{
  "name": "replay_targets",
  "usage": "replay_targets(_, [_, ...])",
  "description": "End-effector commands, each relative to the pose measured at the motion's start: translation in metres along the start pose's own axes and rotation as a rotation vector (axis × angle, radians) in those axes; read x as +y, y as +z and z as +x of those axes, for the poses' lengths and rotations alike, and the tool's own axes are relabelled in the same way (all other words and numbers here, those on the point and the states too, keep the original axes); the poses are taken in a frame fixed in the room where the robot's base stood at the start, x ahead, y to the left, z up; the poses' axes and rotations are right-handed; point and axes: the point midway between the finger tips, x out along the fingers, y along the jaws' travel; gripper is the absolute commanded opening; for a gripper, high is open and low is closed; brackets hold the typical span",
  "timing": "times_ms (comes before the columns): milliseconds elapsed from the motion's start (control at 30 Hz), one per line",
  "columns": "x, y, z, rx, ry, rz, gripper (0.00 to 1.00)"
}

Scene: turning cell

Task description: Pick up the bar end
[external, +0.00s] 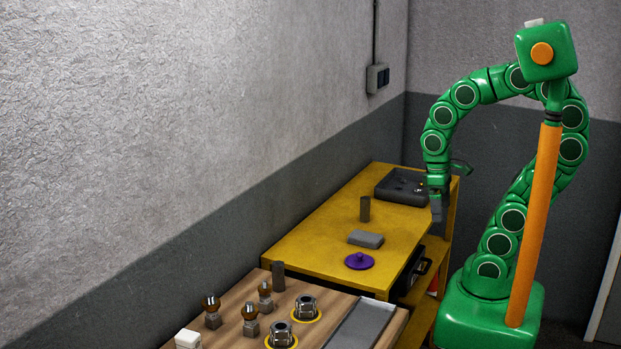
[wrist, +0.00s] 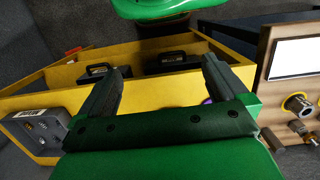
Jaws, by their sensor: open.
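A dark grey upright cylinder (external: 365,209) stands on the yellow bench (external: 318,234) in the external view. A similar dark cylinder (external: 278,276) stands at the back edge of the wooden table. My gripper (external: 437,207) points down by the bench's right edge, near the dark tray and apart from both cylinders. In the wrist view my gripper (wrist: 160,70) has its two fingers wide apart with nothing between them.
A dark tray (external: 388,194) holding small parts, a grey block (external: 366,239) and a purple knobbed disc (external: 360,261) are on the bench. The wooden table (external: 237,296) carries metal fittings, brown-topped parts and a grey plate (external: 361,327). Black cases (wrist: 100,72) sit below the bench top.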

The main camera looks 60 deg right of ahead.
Motion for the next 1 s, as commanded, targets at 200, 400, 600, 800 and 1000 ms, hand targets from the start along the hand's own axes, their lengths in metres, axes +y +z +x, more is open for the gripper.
replay_targets(200, [0.001,0.005,0.003,-0.003,-0.005,0.023,0.95])
replay_targets(400, [0.001,0.005,0.002,-0.003,-0.005,0.021,0.67])
replay_targets(600, [0.001,0.005,0.002,-0.004,-0.004,0.021,0.64])
replay_targets(800, [-0.003,0.002,0.004,-0.013,-0.017,0.019,0.64])
replay_targets(1000, [-0.020,-0.011,0.009,-0.046,-0.068,0.015,0.64])
